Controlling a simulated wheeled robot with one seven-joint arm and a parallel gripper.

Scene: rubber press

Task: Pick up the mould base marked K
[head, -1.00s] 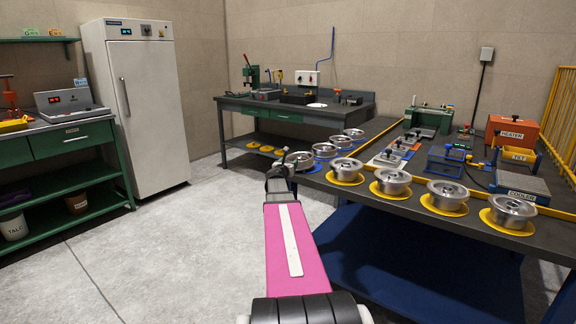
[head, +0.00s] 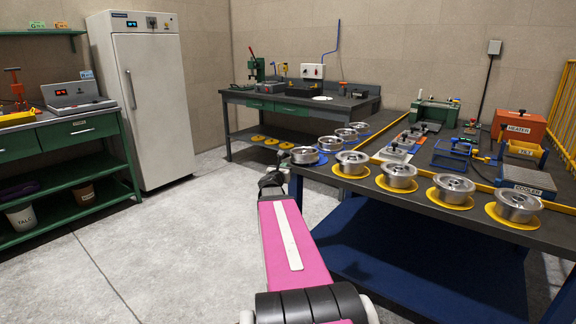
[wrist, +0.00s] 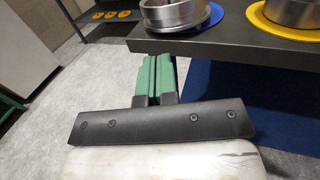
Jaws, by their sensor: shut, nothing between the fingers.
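Several round metal moulds stand in a row on yellow discs along the near edge of the bench; one (head: 397,172) is in the middle of that row. Other moulds, such as the nearest one (head: 304,155), stand on blue discs along the left end. I cannot read a K on any of them. My gripper (wrist: 153,72) is shut and empty, its green fingers together. It is beside the bench's left end, lower than the bench top. In the wrist view, a mould on a blue disc (wrist: 175,12) is just beyond the bench edge above the fingers.
The dark bench (head: 400,212) has a blue lower shelf. Its far side holds a heater (head: 518,127), a cooler (head: 528,180) and a blue fixture (head: 450,153). A back bench (head: 250,95), a white cabinet (head: 150,110) and a green shelf unit stand beyond clear floor.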

